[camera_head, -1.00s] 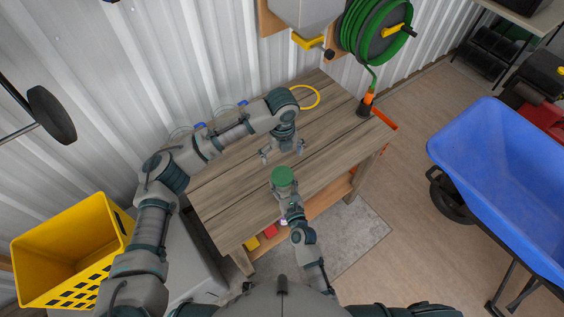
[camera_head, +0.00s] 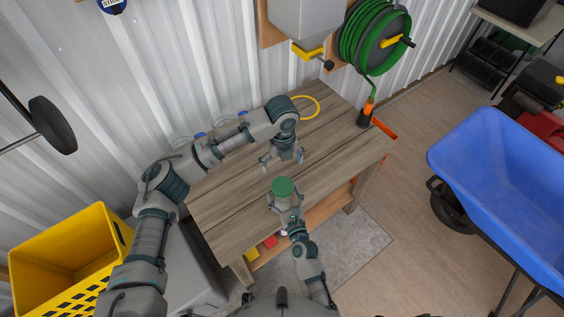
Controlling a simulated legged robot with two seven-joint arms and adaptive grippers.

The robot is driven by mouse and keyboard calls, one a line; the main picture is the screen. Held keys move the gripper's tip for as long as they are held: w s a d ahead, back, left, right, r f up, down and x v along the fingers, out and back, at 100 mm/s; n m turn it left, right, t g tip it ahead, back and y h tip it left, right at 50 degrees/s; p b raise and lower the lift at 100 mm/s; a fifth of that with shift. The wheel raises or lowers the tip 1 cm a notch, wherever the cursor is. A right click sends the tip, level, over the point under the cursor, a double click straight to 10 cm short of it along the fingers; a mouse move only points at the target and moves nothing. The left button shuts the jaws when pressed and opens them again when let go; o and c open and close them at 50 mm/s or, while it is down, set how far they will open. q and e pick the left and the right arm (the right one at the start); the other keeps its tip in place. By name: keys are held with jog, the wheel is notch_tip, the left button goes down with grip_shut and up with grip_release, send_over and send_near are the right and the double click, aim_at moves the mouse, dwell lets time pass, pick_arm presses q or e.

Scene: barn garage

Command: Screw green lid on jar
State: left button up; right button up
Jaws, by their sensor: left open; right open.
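A round green lid (camera_head: 282,187) shows from above near the front edge of the wooden table. It appears to sit on a pale jar, mostly hidden under the lid and by my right gripper. My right gripper (camera_head: 284,205) comes from the front, with its open fingers either side just below the lid. Contact cannot be told. My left gripper (camera_head: 282,161) is open and empty, pointing down over the table just behind the lid, apart from it.
The wooden table (camera_head: 235,205) has free room to the right. Clear jars with blue parts (camera_head: 222,122) stand behind my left arm. A yellow crate (camera_head: 65,245) and blue wheelbarrow (camera_head: 500,165) flank the table.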

jog(key=v, duration=1.1)
